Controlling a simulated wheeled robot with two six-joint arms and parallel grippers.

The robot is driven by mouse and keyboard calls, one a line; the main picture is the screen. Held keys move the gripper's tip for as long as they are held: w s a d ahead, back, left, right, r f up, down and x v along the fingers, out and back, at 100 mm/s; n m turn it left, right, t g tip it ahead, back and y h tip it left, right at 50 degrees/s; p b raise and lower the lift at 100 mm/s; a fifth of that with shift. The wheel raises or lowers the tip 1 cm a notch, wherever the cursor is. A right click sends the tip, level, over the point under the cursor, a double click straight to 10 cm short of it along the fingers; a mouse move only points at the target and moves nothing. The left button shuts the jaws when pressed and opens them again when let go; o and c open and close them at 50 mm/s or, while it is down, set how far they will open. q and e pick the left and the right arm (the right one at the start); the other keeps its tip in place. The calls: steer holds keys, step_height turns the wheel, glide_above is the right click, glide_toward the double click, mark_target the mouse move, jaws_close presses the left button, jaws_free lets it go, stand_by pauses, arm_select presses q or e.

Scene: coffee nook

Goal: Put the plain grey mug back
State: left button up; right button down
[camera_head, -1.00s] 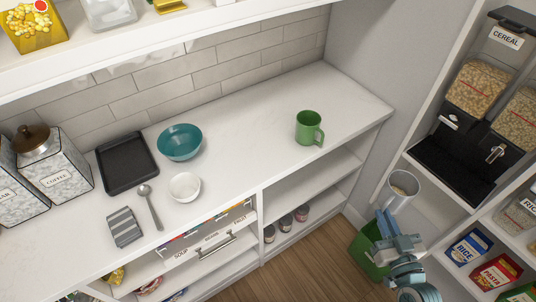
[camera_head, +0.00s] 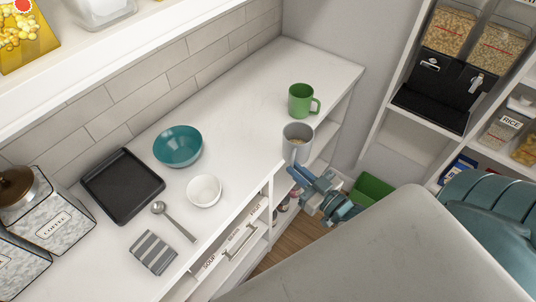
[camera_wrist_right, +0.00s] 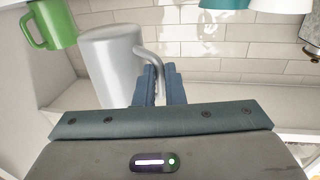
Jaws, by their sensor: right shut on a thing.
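The plain grey mug (camera_head: 297,137) is in my right gripper (camera_head: 297,176), near the front edge of the counter and in front of the green mug. My left gripper is not in view.
A green mug (camera_head: 300,101) stands on the counter (camera_head: 240,124) just behind the grey mug. A teal bowl (camera_head: 178,147), white bowl (camera_head: 204,190), black tray (camera_head: 122,186), spoon (camera_head: 175,222) and striped cloth (camera_head: 153,252) lie to the left. A green bin (camera_head: 372,190) stands on the floor.

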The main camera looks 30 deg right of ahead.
steer(key=w+b, duration=0.1)
steer(key=w, duration=0.2)
steer(key=w+a+b, duration=0.1)
steer(key=w, duration=0.3)
steer(key=w+f+b, duration=0.1)
steer(key=w, duration=0.3)
steer(key=shift+a+b, duration=0.15)
steer(key=shift+b, duration=0.15)
step_height(320, 180, down, 4)
steer(key=shift+w+a+r+b, duration=0.1)
steer(key=shift+r+b, duration=0.15)
steer(key=shift+b, duration=0.9)
steer(key=shift+f, duration=0.2)
steer(key=c, duration=1.5)
jaws_free()
